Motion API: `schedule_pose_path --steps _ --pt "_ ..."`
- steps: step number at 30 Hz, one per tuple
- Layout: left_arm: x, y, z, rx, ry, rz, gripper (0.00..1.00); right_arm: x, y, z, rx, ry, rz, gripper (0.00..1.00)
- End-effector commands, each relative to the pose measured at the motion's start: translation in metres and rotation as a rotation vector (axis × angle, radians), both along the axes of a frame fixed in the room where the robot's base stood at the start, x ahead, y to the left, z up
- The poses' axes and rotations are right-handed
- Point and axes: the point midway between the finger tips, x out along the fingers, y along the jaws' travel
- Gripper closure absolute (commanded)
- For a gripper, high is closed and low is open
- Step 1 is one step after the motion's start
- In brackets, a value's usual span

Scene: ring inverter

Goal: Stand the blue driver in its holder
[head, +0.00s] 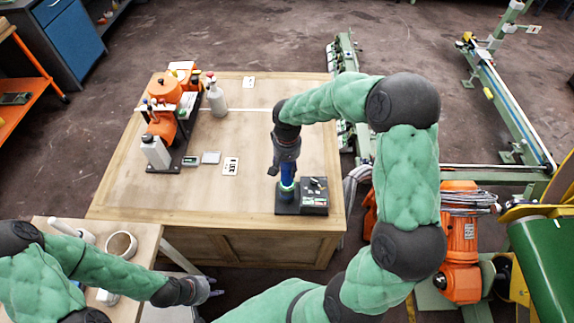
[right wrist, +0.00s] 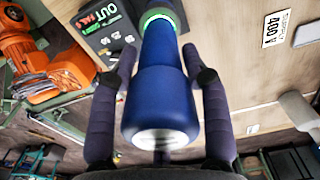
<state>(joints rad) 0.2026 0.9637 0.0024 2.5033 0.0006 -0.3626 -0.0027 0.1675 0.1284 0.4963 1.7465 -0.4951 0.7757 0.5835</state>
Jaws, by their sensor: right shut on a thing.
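The blue driver (head: 287,173) stands roughly upright at the right front of the wooden table. It also shows large in the right wrist view (right wrist: 160,95), its wide end toward the camera. Its far end meets a lit green ring (right wrist: 160,17) on the black holder base (head: 286,208); how deep it sits is hidden. My right gripper (head: 282,168) comes from above and is shut on the driver, one dark finger on each side in the right wrist view (right wrist: 163,65). My left gripper (head: 207,290) is away at the lower left, empty; its finger opening is unclear.
A black box (head: 314,195) with a display reading "OUT" and "FAIL" adjoins the holder. A white bottle (head: 217,97), orange gear (head: 162,125) and label cards (head: 230,166) are further left. A small side table (head: 95,232) stands at lower left.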

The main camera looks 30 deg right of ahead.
Motion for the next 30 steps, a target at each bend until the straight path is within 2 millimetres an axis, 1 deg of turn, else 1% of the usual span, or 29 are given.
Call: schedule_pose_path --steps 12,13,14,15,16,25,28,30 --pt "0.000 0.000 -0.002 0.000 0.000 0.000 0.60 0.001 0.000 -0.002 -0.001 -0.004 -0.001 1.00" --pt "0.000 0.000 -0.002 0.000 0.000 0.000 0.60 0.001 0.000 -0.002 -0.001 -0.004 -0.001 0.50" --pt "0.000 0.000 -0.002 0.000 0.000 0.000 0.60 0.001 0.000 -0.001 -0.001 -0.004 -0.001 0.42" --pt "0.000 0.000 -0.002 0.000 0.000 0.000 0.60 0.001 0.000 -0.001 0.000 -0.003 -0.001 0.30" --pt "0.000 0.000 -0.002 0.000 0.000 0.000 0.60 0.001 0.000 -0.002 0.000 -0.003 -0.001 0.25" --pt "0.000 0.000 -0.002 0.000 0.000 0.000 0.60 -0.001 0.000 -0.004 0.000 0.003 0.001 0.25" --pt "0.000 0.000 -0.002 0.000 0.000 0.000 0.60 0.000 0.000 0.000 0.000 0.001 0.000 0.25" --pt "0.000 0.000 -0.002 0.000 0.000 0.000 0.60 0.000 0.000 0.007 0.000 -0.001 -0.001 0.25"
